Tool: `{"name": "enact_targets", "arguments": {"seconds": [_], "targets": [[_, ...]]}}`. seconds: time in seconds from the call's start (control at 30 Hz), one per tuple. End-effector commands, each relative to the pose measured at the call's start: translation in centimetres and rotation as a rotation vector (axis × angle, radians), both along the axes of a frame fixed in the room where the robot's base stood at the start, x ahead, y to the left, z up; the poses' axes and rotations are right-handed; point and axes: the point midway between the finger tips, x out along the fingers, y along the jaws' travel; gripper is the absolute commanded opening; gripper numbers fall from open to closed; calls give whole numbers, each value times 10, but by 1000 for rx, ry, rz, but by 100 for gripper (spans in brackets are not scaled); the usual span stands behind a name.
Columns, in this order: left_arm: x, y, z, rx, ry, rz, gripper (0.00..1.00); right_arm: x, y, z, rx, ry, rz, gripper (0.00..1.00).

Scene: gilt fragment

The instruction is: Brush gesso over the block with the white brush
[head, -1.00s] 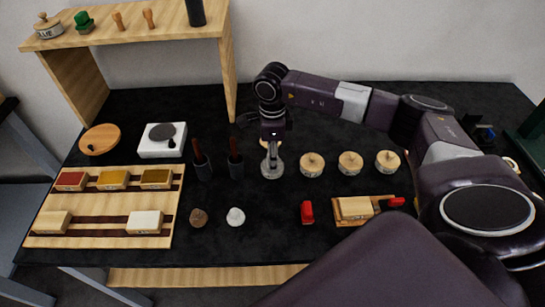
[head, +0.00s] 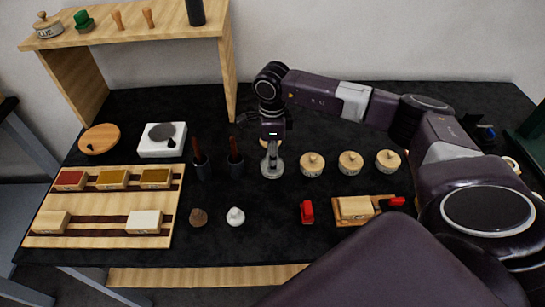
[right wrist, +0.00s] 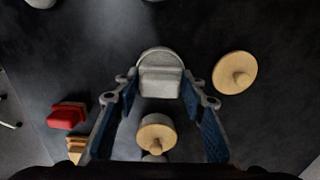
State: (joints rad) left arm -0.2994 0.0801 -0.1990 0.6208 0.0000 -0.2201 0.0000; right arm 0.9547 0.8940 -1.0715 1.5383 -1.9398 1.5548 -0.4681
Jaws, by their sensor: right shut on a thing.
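The pale wooden block (head: 356,208) sits on a small wooden holder (head: 343,222) with a red part at its right end, near the front right. My right gripper (right wrist: 160,76) has its fingertips on either side of a pale grey blocky piece (right wrist: 160,84). A round grey rim shows around this piece; it also shows in the head view (head: 272,170). I cannot tell whether the grey piece is part of a pot or stands in one. A small white piece (head: 235,217) and a brown piece (head: 198,217) lie at the front. My left gripper is not in view.
Grey pots with knobbed wooden lids (head: 312,165) stand to the right of my gripper. A wooden lid (right wrist: 235,72) lies behind it. Two dark holders with brown handles (head: 236,164) stand to its left. A red piece (head: 307,212) lies left of the block. A wooden tray (head: 90,239) is far left.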

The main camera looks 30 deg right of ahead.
Motion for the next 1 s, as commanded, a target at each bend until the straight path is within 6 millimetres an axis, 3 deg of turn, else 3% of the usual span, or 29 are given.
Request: {"name": "enact_targets", "arguments": {"seconds": [0.47, 1.0], "targets": [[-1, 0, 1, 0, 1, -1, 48, -1, 0, -1, 0, 4, 1, 19], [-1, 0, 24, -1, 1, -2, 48, 0, 0, 42, -1, 1, 1, 19]]}}
